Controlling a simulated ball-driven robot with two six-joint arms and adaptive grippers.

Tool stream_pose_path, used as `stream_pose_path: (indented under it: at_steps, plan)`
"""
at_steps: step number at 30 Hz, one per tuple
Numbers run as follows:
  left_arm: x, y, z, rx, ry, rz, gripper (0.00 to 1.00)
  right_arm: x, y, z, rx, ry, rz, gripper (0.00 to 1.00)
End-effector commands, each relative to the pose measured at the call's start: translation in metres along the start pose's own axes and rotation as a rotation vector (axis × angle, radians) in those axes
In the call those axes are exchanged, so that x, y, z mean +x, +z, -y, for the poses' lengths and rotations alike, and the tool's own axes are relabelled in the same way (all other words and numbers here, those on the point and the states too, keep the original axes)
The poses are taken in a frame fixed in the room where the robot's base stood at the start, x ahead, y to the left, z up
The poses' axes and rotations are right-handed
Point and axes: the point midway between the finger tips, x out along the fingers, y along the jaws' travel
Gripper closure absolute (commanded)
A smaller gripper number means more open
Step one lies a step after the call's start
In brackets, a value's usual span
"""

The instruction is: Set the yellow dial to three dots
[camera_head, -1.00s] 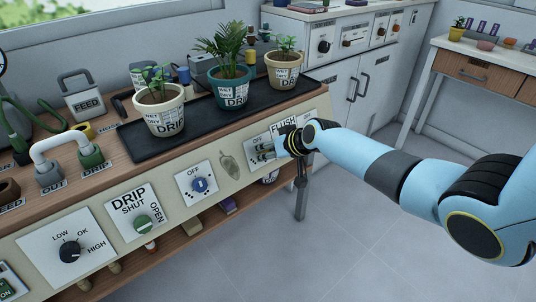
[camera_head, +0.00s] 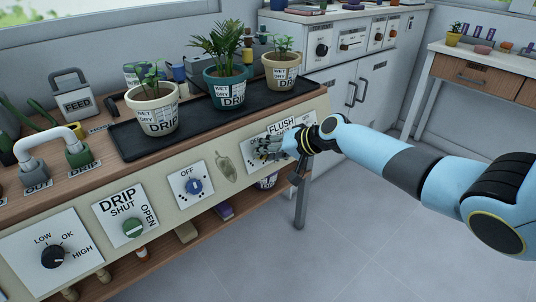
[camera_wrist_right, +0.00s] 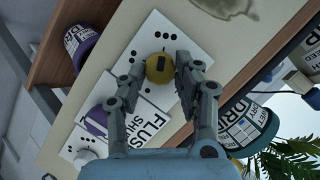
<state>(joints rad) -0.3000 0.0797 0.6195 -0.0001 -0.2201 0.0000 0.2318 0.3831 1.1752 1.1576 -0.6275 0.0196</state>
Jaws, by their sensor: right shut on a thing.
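The yellow dial (camera_wrist_right: 160,68) shows in the right wrist view, round, with a dark pointer mark on its face. It sits on a white plate (camera_wrist_right: 151,29) with groups of black dots around it. My right gripper (camera_wrist_right: 162,66) has one finger on each side of the dial and is shut on it. In the head view my right gripper (camera_head: 263,152) is at the front panel by the FLUSH label (camera_head: 282,127), and it hides the dial there. My left gripper is in no view.
Potted plants stand in a black tray (camera_head: 128,152) above the panel. A blue dial (camera_head: 194,186), a green dial (camera_head: 133,228) and a black knob (camera_head: 52,257) lie to the left. A purple dial (camera_wrist_right: 97,118) is close to my fingers. The floor in front is open.

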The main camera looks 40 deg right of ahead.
Motion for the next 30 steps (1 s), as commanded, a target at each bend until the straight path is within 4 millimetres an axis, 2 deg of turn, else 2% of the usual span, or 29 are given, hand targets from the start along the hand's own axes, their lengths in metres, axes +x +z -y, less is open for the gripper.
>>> stream_pose_path:
  at_steps: [13, 14, 18, 26, 30]
  plan:
    - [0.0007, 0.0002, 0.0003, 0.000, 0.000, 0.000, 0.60, 0.0004, 0.0038, -0.0020, 0.012, 0.000, 0.008, 0.99]
    - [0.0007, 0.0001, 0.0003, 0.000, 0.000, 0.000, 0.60, 0.0004, 0.0038, -0.0020, 0.012, 0.000, 0.008, 0.64]
    - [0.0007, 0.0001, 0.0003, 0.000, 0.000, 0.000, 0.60, 0.0003, 0.0026, -0.0014, 0.010, -0.001, 0.005, 0.45]
    - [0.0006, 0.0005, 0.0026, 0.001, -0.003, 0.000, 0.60, -0.0002, 0.0012, -0.0007, 0.008, -0.002, 0.003, 0.44]
    - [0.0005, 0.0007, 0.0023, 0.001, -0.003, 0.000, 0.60, -0.0091, 0.0010, -0.0022, 0.007, 0.000, 0.002, 0.44]
